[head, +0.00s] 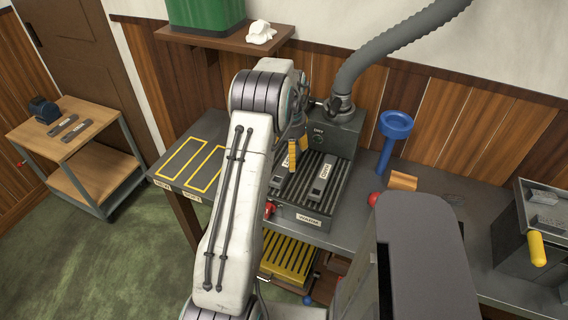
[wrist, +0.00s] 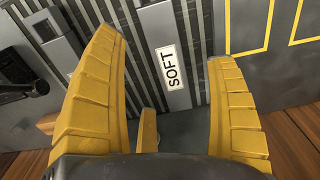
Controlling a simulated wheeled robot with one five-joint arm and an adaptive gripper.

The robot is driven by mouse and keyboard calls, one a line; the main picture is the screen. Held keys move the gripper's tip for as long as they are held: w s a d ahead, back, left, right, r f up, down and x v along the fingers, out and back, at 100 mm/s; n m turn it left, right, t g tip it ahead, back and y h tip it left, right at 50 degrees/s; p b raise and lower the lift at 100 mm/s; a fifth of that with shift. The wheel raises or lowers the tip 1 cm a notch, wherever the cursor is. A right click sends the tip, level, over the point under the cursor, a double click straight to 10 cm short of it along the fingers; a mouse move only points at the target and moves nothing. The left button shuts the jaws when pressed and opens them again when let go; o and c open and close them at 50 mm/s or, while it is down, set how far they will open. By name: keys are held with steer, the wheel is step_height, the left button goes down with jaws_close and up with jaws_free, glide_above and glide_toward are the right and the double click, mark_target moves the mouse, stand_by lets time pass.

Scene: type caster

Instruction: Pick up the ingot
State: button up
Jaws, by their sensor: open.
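A grey ingot with a white label reading SOFT (wrist: 170,68) lies between the two yellow fingers of my gripper (wrist: 168,52) in the wrist view. The fingers are apart, with a gap to the ingot on each side. In the head view my gripper (head: 294,155) is over the left part of a ribbed machine bed (head: 301,192), and my arm hides part of that area. A second grey labelled ingot (head: 322,181) lies on the bed to the right. It also shows at the upper left of the wrist view (wrist: 52,28).
The machine housing (head: 335,130) with a thick hose stands behind the bed. Yellow outlined rectangles (head: 181,161) on the bench to the left are empty. A cart (head: 72,128) holds dark bars.

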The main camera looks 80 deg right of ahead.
mark_target(286, 166)
steer(key=shift+d+f+p, duration=0.15)
steer(key=shift+f+p, duration=0.2)
steer(key=shift+f, duration=1)
steer(key=shift+d+f+p, duration=0.1)
steer(key=shift+f+p, duration=0.2)
steer(key=shift+f, duration=1)
steer(key=c, duration=1.3)
steer(key=shift+d+r, duration=0.15)
steer(key=shift+c, duration=0.5)
